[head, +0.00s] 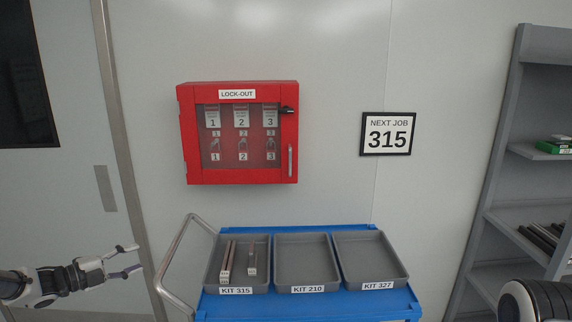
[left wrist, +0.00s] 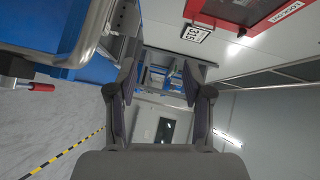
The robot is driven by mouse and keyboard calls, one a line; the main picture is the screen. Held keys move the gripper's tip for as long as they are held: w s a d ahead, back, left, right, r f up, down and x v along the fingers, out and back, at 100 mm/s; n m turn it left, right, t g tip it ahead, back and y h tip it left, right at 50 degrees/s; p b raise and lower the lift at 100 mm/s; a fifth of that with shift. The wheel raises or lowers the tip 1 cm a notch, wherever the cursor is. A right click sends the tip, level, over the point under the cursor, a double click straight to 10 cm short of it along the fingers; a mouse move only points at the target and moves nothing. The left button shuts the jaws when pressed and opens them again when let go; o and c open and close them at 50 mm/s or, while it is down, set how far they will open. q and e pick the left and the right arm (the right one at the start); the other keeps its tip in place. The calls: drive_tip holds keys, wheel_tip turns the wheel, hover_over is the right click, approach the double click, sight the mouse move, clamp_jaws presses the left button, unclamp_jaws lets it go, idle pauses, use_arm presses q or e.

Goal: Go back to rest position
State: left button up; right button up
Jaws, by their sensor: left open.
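My left gripper (head: 128,260) is open and empty at the lower left of the head view, left of the blue cart's handle and apart from it. Its two spread fingers (left wrist: 160,85) also show in the left wrist view with nothing between them. At the lower right of the head view a rounded part of my right arm shows; my right gripper is out of view.
A blue cart (head: 300,305) bears three grey trays; the KIT 315 tray (head: 236,281) holds a few long pieces. The KIT 210 tray (head: 305,262) and KIT 327 tray (head: 370,258) are empty. A red lock-out box (head: 240,172) hangs behind. A grey shelf (head: 497,170) stands right.

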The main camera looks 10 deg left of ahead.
use_arm(q)
drive_tip(key=s+d+f+n+g+y, duration=0.1)
drive_tip(key=d+f+n, duration=0.45)
drive_tip(key=d, duration=0.35)
drive_tip(key=d+f+n+g+y, duration=0.1)
drive_tip(key=d+f+n, duration=0.4)
drive_tip(key=d, duration=0.4)
drive_tip(key=s+d+f+n+g+y, duration=0.2)
drive_tip(key=s+d+f+n+g, duration=0.25)
drive_tip(key=s+d+f, duration=0.45)
drive_tip(key=s+d+f+n+g+y, duration=0.15)
drive_tip(key=s+f+n+g, duration=0.25)
drive_tip(key=s, duration=1)
drive_tip(key=s+f+n+g+y, duration=0.3)
drive_tip(key=s+f+n+g, duration=0.1)
drive_tip(key=s, duration=1.1)
wheel_tip(320, 180, down, 10)
drive_tip(key=b, duration=1)
drive_tip(key=shift+w, duration=0.45)
